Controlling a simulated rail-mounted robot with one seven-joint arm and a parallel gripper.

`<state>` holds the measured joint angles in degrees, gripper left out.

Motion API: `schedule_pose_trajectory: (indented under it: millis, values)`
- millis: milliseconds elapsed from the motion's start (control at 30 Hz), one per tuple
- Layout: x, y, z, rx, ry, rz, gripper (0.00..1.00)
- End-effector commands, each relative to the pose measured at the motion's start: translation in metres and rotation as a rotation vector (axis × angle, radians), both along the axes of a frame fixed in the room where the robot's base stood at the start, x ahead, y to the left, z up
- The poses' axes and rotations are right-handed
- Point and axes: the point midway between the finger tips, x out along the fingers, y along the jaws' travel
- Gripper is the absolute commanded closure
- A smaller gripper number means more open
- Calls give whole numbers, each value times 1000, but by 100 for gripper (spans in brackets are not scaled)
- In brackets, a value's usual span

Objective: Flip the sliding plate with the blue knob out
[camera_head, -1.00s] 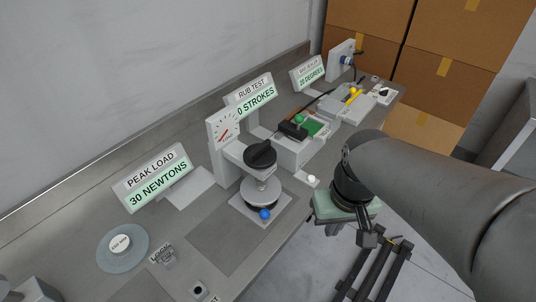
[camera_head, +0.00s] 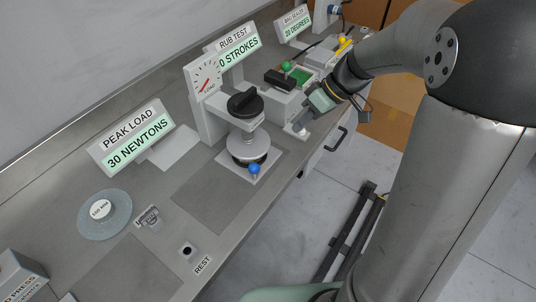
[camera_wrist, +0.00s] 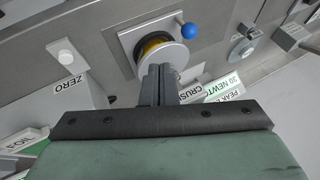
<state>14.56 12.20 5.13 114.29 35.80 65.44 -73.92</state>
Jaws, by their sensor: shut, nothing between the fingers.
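The blue knob (camera_head: 254,168) stands at the front of the press, beside the round grey discs (camera_head: 248,150) on the pale base plate (camera_head: 264,172). In the wrist view the blue knob (camera_wrist: 188,30) is on a short rod beside the round part of the press, with a yellowish band (camera_wrist: 160,48) inside it. My gripper (camera_head: 300,122) is to the right of the press in the head view, near a white button. Its fingers (camera_wrist: 158,72) are together and empty. They overlap the press in the wrist view; I see no contact with the knob.
The black press handle (camera_head: 245,105) and load dial (camera_head: 205,80) rise above the discs. The ZERO button (camera_wrist: 67,57) is left in the wrist view. The rub test rig (camera_head: 290,80) stands behind.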

Motion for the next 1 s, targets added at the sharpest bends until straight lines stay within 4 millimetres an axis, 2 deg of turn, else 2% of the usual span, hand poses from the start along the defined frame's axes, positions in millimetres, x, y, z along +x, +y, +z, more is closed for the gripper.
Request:
schedule_pose_trajectory:
  millis: [133,267,633,800,1000]
  values:
    - [0,3,-5,0,1,1,100]
    - [-1,13,-18,1,4,1,100]
    - [-2,56,-82,-1,6,0,100]
    - [-18,75,-86,-1,3,1,100]
    - [-26,85,-90,-1,1,0,100]
